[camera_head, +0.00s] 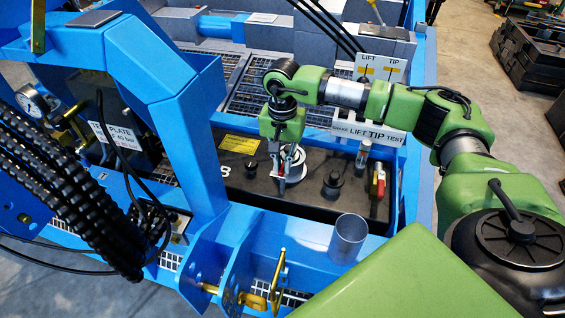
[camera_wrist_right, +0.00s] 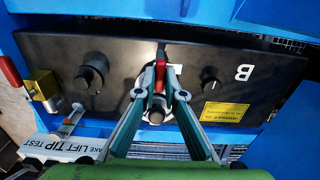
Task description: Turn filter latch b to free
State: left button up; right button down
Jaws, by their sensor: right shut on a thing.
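The black panel (camera_head: 320,197) carries a white letter, which reads as B (camera_wrist_right: 243,73) in the right wrist view. A latch with a red handle (camera_wrist_right: 160,70) stands in the middle of this panel. My right gripper (camera_wrist_right: 160,84) is shut on the red handle, with one fingertip on each side of it. In the head view my right gripper (camera_head: 283,165) reaches down onto the panel, and the red handle (camera_head: 280,172) shows only in part. The gripper hides much of the latch's base, so its exact angle is hard to read. My left gripper is not in view.
Black knobs (camera_head: 333,181) stand on both sides of the latch. A brass valve with a red lever (camera_head: 380,180) is at the panel's right end. A blue arch (camera_head: 150,75) and black hoses (camera_head: 70,185) crowd the left.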

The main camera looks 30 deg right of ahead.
aim_at(283, 167)
jog(key=shift+r, duration=0.1)
jog(key=c, duration=2.1)
grip_release()
jog(key=shift+c, duration=0.2)
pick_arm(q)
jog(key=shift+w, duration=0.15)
pick_arm(e)
notch_tip(283, 167, up, 12)
